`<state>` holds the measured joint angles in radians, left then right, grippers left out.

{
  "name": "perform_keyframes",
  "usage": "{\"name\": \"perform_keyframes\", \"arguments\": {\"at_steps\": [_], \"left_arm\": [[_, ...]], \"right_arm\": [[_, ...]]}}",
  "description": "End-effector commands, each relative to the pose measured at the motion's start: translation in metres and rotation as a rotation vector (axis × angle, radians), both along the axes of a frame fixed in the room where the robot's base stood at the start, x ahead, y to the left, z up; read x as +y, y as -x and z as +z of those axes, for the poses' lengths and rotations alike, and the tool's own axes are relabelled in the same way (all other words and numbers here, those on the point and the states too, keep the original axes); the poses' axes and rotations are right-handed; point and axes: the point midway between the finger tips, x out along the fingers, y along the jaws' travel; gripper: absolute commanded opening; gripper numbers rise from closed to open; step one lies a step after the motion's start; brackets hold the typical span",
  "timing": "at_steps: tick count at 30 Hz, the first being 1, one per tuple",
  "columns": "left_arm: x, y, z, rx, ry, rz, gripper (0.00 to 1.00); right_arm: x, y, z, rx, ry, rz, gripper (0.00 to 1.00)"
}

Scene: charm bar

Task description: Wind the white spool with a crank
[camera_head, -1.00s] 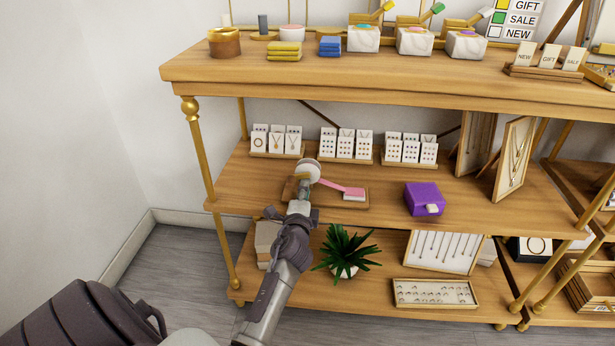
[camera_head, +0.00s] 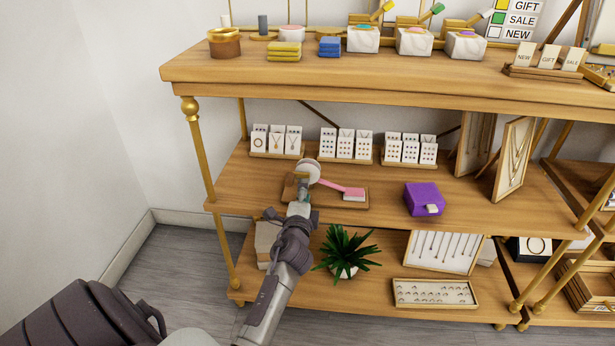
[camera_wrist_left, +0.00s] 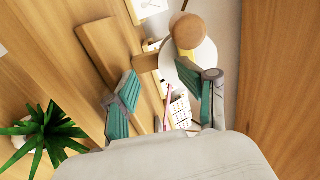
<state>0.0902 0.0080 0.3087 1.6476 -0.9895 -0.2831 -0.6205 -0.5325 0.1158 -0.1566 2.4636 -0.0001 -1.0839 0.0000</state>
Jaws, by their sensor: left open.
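The white spool (camera_head: 312,168) stands on a wooden base (camera_head: 340,202) on the middle shelf. A pink ribbon (camera_head: 335,186) runs from it to a small white block (camera_head: 354,195) at the right. In the left wrist view the white spool (camera_wrist_left: 203,54) is beyond the fingertips, partly behind a round wooden knob (camera_wrist_left: 187,31), apparently the crank's handle. My left gripper (camera_head: 300,196) is in front of the spool. Its green-padded fingers (camera_wrist_left: 167,98) are apart with nothing gripped between them, and the knob is just beyond them. My right gripper is out of view.
A purple box (camera_head: 424,199) sits right of the base. Jewelry card stands (camera_head: 345,144) line the back of the shelf. A potted plant (camera_head: 345,250) is on the lower shelf, close to my left forearm. The upper shelf (camera_head: 370,78) overhangs the spool.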

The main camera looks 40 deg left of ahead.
Motion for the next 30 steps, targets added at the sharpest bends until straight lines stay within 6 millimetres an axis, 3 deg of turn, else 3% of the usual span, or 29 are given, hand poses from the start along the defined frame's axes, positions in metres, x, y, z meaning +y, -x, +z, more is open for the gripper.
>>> {"name": "perform_keyframes", "arguments": {"at_steps": [9, 21, 30], "left_arm": [[-0.017, 0.029, -0.001, 0.003, 0.003, 0.001, 0.54], [-0.038, 0.063, -0.001, 0.003, 0.002, 0.001, 0.54], [-0.043, 0.072, -0.001, 0.002, 0.001, 0.001, 0.54]], "right_arm": [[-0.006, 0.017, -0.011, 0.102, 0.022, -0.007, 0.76], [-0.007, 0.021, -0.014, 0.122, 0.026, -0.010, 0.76], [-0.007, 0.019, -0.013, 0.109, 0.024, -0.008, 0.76]]}}
